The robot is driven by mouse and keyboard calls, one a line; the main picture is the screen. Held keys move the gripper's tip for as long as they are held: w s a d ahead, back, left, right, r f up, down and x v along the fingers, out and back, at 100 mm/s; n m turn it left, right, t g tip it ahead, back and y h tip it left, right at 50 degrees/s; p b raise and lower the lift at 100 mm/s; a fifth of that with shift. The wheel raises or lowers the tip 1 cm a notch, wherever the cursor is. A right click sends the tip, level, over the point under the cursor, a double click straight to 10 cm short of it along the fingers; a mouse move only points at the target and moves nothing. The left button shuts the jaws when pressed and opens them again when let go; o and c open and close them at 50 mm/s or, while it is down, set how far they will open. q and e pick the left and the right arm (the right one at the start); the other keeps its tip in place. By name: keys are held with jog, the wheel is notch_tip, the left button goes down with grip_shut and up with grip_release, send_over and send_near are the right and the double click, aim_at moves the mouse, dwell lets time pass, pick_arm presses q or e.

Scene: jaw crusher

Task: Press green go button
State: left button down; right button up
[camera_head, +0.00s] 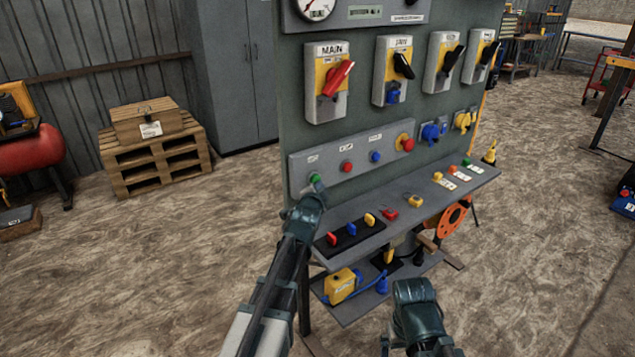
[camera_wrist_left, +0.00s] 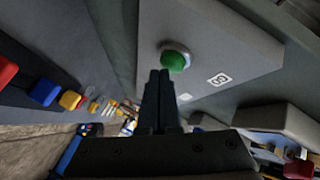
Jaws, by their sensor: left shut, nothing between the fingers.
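The green go button (camera_head: 314,178) is the leftmost button on the grey button strip (camera_head: 300,162) of the upright panel. In the left wrist view the round green button (camera_wrist_left: 176,61) sits in a pale ring on a grey plate, with a small white label beside it. My left gripper (camera_head: 319,186) is shut and empty, its fingertips at the button. In the left wrist view the closed fingertips (camera_wrist_left: 159,75) overlap the button's lower left edge. I cannot tell whether they touch it. My right arm's dark end (camera_head: 415,292) is low in front of the panel; its fingers cannot be made out.
Red button (camera_head: 346,167), blue button (camera_head: 376,157) and a red-and-yellow emergency stop (camera_head: 405,142) sit along the same strip. Below, a shelf (camera_head: 440,197) juts out with small coloured parts. A lower shelf holds a yellow box (camera_head: 341,285).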

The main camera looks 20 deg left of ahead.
pick_arm(q)
jog(key=shift+s+d, duration=0.7)
jog(key=shift+d, duration=0.25)
jog(key=shift+s+d, duration=0.7)
jog(key=shift+d, duration=0.25)
jog(key=s+d+f+n+g, duration=0.2)
jog(key=s+d+f+g, duration=0.25)
jog(key=s, duration=0.25)
jog(key=s+d+f+n+g+h, duration=0.1)
jog(key=s+d+f+g, duration=0.25)
jog(key=s+f, duration=0.3)
jog(key=s+d+f+n+g, duration=0.2)
jog(key=s+d+f+g, duration=0.15)
jog(key=s, duration=0.45)
jog(key=s+d+f+n+g, duration=0.15)
jog(key=s+d+g, duration=0.25)
jog(key=s, duration=0.9)
notch_tip(320, 180, up, 12)
jog(key=p, duration=1.2)
jog(key=shift+w+f+p, duration=0.15)
jog(key=shift+w+p, duration=0.15)
jog(key=shift+w, duration=0.15)
